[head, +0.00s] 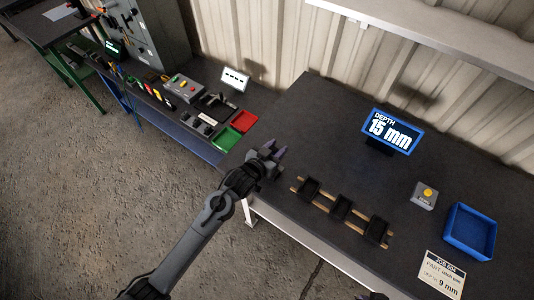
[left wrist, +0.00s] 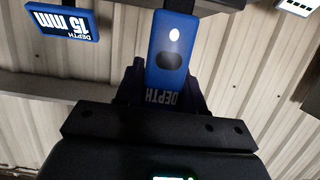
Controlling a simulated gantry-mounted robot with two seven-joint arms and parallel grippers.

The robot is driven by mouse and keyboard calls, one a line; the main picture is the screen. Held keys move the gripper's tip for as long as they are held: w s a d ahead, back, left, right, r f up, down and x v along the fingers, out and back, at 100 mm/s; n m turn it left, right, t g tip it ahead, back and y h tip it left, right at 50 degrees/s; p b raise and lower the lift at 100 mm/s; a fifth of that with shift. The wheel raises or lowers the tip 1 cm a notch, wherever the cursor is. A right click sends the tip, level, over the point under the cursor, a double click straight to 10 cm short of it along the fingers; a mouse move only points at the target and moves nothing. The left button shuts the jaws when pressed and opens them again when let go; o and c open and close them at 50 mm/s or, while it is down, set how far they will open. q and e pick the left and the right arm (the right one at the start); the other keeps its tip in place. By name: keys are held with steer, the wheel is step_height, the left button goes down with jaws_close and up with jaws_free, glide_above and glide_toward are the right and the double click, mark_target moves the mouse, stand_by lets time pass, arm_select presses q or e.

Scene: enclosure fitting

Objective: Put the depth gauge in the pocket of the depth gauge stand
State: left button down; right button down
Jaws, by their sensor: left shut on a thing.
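The depth gauge (left wrist: 172,55) is a blue bar marked "DEPTH" with a pale round spot and a dark oval. In the left wrist view it sits between the dark purple fingers of my left gripper (left wrist: 160,85), which is shut on it. In the head view my left gripper (head: 276,154) is over the dark bench near its left end; the gauge cannot be made out there. I cannot pick out the depth gauge stand or its pocket with certainty.
A blue-framed display (head: 390,132) reads "DEPTH 15 mm". A yellow-button box (head: 424,195), a blue bin (head: 469,231) and a job card (head: 441,274) are at right. Green (head: 228,139) and red (head: 243,121) trays lie on the left bench.

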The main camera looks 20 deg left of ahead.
arm_select(q)
steer(key=shift+w+a+f, duration=0.15)
steer(key=shift+a+f, duration=0.4)
steer(key=shift+f, duration=0.45)
steer(key=shift+w+a+f, duration=0.15)
steer(key=shift+a+f, duration=0.35)
steer(key=shift+f, duration=0.45)
steer(key=shift+w+a+f, duration=0.15)
steer(key=shift+a+f, duration=0.4)
steer(key=shift+f, duration=0.45)
steer(key=shift+f, duration=0.15)
steer(key=c, duration=0.7)
jaws_free()
